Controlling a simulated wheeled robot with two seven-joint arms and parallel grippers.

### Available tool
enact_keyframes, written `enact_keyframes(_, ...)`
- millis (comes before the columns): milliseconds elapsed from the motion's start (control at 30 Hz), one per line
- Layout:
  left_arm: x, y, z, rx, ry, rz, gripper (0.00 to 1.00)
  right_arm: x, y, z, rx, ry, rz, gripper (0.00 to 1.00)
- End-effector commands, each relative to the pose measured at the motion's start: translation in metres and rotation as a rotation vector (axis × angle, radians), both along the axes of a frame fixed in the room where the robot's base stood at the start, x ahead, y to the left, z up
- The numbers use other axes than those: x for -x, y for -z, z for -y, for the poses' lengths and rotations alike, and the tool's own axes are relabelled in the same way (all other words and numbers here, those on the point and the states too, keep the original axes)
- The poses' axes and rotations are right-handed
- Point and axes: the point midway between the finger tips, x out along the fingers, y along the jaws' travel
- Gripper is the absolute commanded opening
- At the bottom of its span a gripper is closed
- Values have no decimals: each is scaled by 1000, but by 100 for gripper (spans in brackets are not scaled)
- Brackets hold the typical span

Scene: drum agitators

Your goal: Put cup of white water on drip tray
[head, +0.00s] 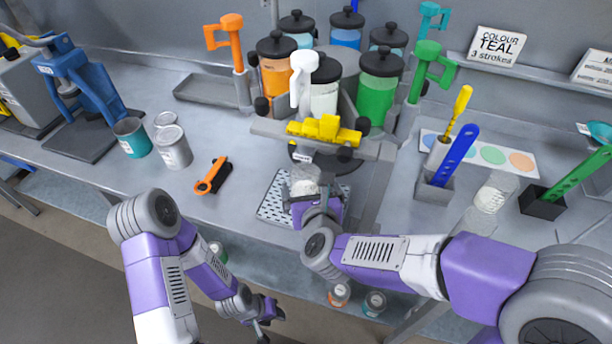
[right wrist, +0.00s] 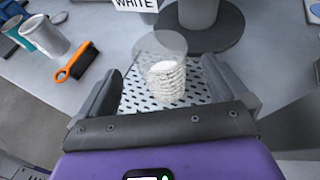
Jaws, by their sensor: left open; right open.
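The clear cup (head: 304,182) with white contents appears upright on the perforated drip tray (head: 268,210), below the paint dispenser. The right wrist view shows the cup (right wrist: 160,48) over the tray's perforated surface (right wrist: 136,98). My right gripper (head: 315,195) is open, with one finger on each side of the cup; I cannot tell whether either touches it. In the right wrist view its fingers (right wrist: 162,75) stand apart around the cup. My left gripper (head: 265,322) is open and empty, low in front of the bench.
Paint canisters, including a green one (head: 378,88), stand behind the tray. Another clear cup (head: 493,194) and a blue stirrer (head: 456,155) in a holder stand to the right.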

Motion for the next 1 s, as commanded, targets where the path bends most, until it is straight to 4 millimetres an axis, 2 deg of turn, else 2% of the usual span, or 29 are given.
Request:
enact_keyframes(100, 0, -7, 0, 0, 0, 0, 43, 22, -11, 3, -1, -3, 2, 100)
enact_keyframes(333, 0, -11, 0, 0, 0, 0, 43, 45, -20, 6, -1, -2, 0, 100)
enact_keyframes(1000, 0, -16, 0, 0, 0, 0, 43, 47, -24, 7, 1, 0, 0, 100)
